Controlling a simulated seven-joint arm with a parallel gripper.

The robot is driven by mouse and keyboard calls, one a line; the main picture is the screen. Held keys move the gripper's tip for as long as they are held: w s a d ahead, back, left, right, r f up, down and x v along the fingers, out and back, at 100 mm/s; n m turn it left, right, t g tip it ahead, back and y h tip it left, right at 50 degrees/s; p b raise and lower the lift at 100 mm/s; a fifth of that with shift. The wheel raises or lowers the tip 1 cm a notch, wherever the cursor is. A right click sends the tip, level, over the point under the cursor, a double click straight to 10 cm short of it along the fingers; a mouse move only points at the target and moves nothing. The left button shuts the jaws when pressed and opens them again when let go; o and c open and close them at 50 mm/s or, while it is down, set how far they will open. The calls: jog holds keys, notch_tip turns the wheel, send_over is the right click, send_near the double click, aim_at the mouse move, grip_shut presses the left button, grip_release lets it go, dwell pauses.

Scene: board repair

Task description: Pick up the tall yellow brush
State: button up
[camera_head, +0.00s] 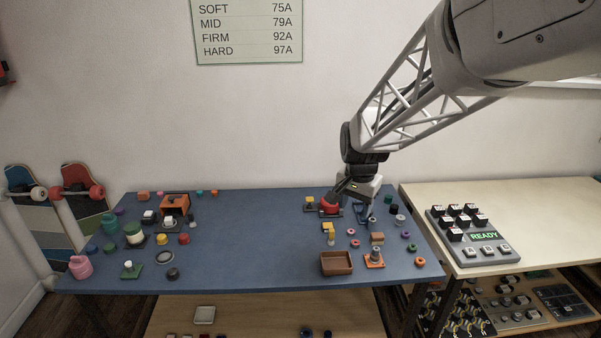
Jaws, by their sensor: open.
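Several small yellow things stand on the blue table (240,240), too small to tell surely which is the tall yellow brush. A yellow block (309,200) sits on a dark base farther back, and another yellow piece (162,238) is at the left. My gripper (345,188) is over the back right of the table, close to a red rounded object (330,204). It is open, with nothing seen in it; its fingers are small and partly hidden.
A brown open tray (337,273) and an orange-based post (375,262) are near the front edge. Several wheels and rings lie at the right. Jars and an orange box (174,204) crowd the left. The table's middle is clear. A keypad reading READY (484,236) is on the pale bench.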

jog(key=w+f+m, duration=0.3)
jog(key=w+f, duration=0.6)
jog(key=w, duration=0.2)
jog(key=m+g, duration=0.1)
jog(key=m, duration=0.2)
send_over(332, 230)
notch_tip(332, 230, down, 12)
jog(key=shift+f, duration=0.15)
jog(key=shift+f, duration=0.1)
jog(key=shift+f, duration=1.2)
jog(key=shift+f, duration=0.1)
jog(key=shift+f, duration=2.5)
jog(key=shift+c, duration=0.3)
jog(key=c, duration=1)
